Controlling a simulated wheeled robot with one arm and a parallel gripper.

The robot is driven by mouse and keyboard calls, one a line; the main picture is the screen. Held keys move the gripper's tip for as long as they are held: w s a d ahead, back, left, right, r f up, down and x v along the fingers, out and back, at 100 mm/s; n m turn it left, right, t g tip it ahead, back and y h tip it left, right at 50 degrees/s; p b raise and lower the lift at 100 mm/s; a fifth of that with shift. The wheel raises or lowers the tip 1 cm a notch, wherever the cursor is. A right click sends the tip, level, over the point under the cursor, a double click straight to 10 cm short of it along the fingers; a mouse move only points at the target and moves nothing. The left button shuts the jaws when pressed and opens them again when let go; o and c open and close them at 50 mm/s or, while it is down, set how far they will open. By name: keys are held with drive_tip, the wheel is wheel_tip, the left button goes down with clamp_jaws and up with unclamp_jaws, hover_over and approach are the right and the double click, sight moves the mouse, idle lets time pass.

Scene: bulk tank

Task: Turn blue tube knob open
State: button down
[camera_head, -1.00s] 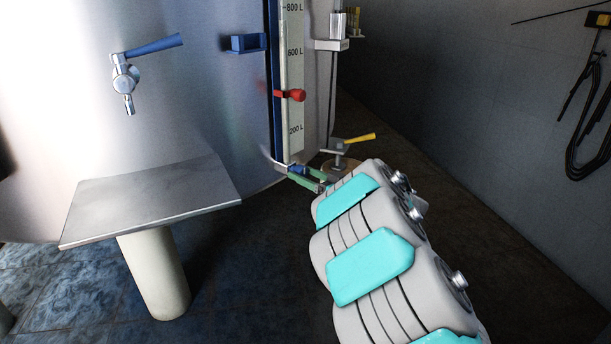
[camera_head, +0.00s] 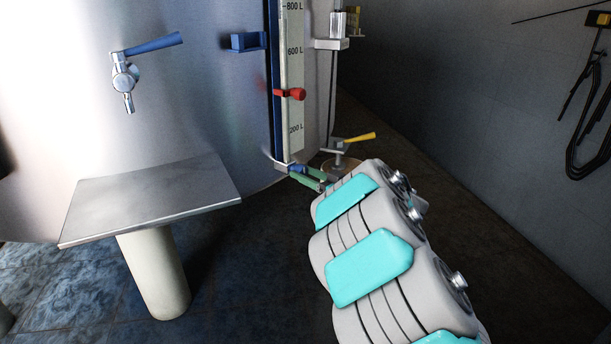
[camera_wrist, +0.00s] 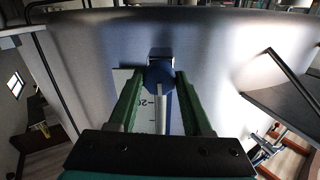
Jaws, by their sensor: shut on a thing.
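The blue tube knob (camera_wrist: 160,76) sits at the foot of the level tube, in the middle of the wrist view. The two green fingers of my gripper (camera_wrist: 159,88) stand on either side of it, and my gripper is shut on it. In the head view my gripper (camera_head: 307,179) reaches the bottom of the level tube (camera_head: 292,70). Only a small blue part of the knob (camera_head: 296,168) shows there, as the fingers partly cover it.
The steel tank (camera_head: 200,110) carries a blue-handled tap (camera_head: 124,75) at left, above a metal shelf (camera_head: 150,200). A red marker (camera_head: 296,95) sits on the tube. A yellow-handled valve (camera_head: 350,142) stands close behind my gripper.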

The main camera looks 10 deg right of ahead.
drive_tip(key=shift+f+n+y+b, duration=0.1)
drive_tip(key=shift+n+y+b, duration=0.2)
drive_tip(key=shift+n+b, duration=6.8)
drive_tip(key=n+p, duration=0.3)
drive_tip(key=shift+n, duration=0.4)
drive_tip(key=shift+c, duration=1.7)
unclamp_jaws()
drive_tip(key=p+v, duration=0.1)
drive_tip(key=v, duration=0.6)
drive_tip(key=shift+s+d, duration=0.3)
